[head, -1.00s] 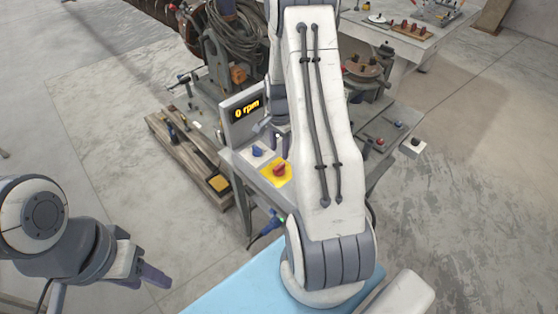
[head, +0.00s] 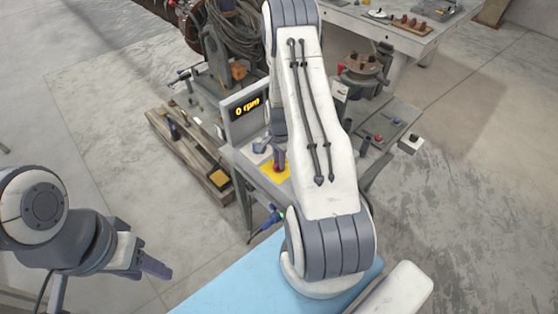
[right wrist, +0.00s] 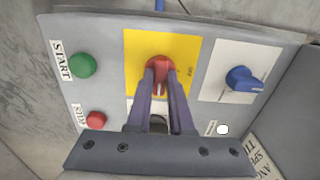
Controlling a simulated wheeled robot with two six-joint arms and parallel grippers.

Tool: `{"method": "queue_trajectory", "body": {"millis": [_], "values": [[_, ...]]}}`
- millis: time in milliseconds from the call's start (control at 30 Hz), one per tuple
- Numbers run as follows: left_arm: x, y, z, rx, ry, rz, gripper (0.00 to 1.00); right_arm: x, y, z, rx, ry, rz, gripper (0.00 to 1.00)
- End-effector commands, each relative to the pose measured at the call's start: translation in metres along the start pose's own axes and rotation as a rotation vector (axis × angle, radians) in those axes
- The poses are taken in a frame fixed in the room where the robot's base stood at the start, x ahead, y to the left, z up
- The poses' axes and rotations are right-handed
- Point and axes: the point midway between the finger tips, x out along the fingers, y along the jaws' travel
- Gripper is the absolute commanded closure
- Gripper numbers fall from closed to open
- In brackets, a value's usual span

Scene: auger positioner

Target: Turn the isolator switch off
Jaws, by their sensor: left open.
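The isolator switch is a red rotary knob (right wrist: 158,70) on a yellow plate (right wrist: 133,48) in the right wrist view. Its handle points down the picture, towards my gripper. My right gripper (right wrist: 161,82) has one finger on each side of the handle; whether they press on it I cannot tell. In the head view the yellow plate (head: 268,175) shows on the grey control panel, with the right fingers (head: 279,160) over the knob and partly hiding it. My left gripper (head: 155,267) is open and empty at the lower left, away from the panel.
A green START button (right wrist: 82,65), a red STOP button (right wrist: 96,119) and a blue knob (right wrist: 242,79) sit around the yellow plate. A display (head: 247,108) reading 0 rpm stands behind. A pallet (head: 190,155) lies left; floor left of it is free.

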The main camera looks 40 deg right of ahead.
Motion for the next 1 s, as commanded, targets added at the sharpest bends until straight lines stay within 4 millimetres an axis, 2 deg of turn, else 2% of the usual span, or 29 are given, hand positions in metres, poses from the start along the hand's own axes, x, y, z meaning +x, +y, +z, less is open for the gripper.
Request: {"method": "queue_trajectory", "body": {"millis": [467,667,1000], "values": [[0.005,0.000,0.000,-0.001,0.000,0.000,0.50,0.001,0.000,0.000,-0.067,0.000,-0.001,1.00],[0.014,-0.001,0.001,-0.002,0.000,0.000,0.50,0.002,0.000,0.000,-0.200,0.001,-0.001,1.00],[0.030,-0.002,0.002,-0.005,0.000,0.000,0.50,0.002,0.000,0.000,-0.517,0.001,-0.001,1.00]]}}
